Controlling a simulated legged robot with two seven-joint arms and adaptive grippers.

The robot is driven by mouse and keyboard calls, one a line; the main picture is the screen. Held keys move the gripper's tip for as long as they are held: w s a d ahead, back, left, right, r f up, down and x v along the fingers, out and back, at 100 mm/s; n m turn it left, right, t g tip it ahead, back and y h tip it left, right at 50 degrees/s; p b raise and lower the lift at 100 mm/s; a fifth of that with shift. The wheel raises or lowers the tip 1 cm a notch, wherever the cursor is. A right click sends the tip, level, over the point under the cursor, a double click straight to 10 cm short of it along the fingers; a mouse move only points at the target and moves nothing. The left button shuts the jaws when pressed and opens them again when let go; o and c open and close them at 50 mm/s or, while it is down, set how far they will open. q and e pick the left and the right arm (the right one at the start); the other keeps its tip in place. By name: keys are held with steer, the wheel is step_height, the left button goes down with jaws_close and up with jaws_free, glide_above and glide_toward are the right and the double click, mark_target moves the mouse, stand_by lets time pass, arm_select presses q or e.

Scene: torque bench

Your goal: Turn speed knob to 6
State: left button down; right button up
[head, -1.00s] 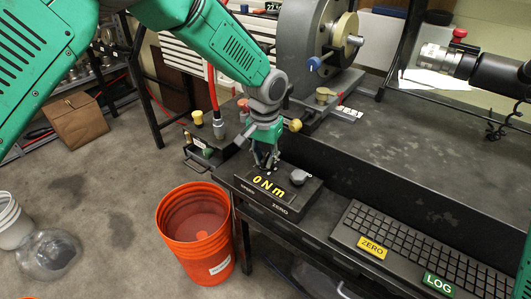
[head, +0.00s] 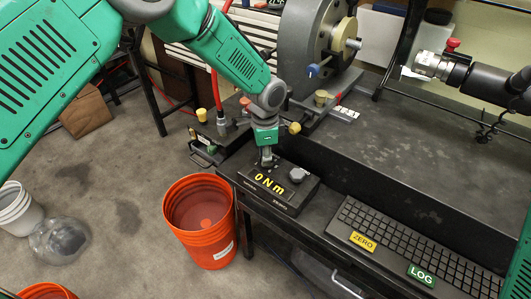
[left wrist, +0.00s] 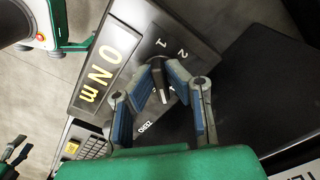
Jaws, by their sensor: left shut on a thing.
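The dark panel box (head: 268,189) sits at the bench's front edge, its yellow display reading "0 Nm". In the left wrist view the box face (left wrist: 88,105) shows that readout and the printed numbers 1 and 2. My left gripper (head: 267,163) points down at the box's far side. In the left wrist view my left gripper (left wrist: 164,98) is shut on the dark speed knob (left wrist: 157,72), one finger each side. A white mark shows between the fingertips; its exact setting is unclear. What looks like my right gripper (left wrist: 17,155) is cut off at the left edge.
A grey knob (head: 297,175) stands on the box's right side. A keyboard (head: 420,245) with ZERO and LOG labels lies to the right. An orange bucket (head: 202,245) stands on the floor left of the bench. The bench top (head: 410,150) behind is mostly clear.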

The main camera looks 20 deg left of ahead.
arm_select(q)
steer(key=m, duration=0.3)
steer(key=shift+w+r+m+p, duration=0.15)
steer(key=shift+w+m+p, duration=0.15)
steer(key=shift+p, duration=0.1)
steer(key=shift+m, duration=1.7)
steer(key=c, duration=1.6)
jaws_free()
step_height(320, 180, up, 12)
steer(key=shift+f, duration=0.2)
steer(key=shift+o, duration=0.5)
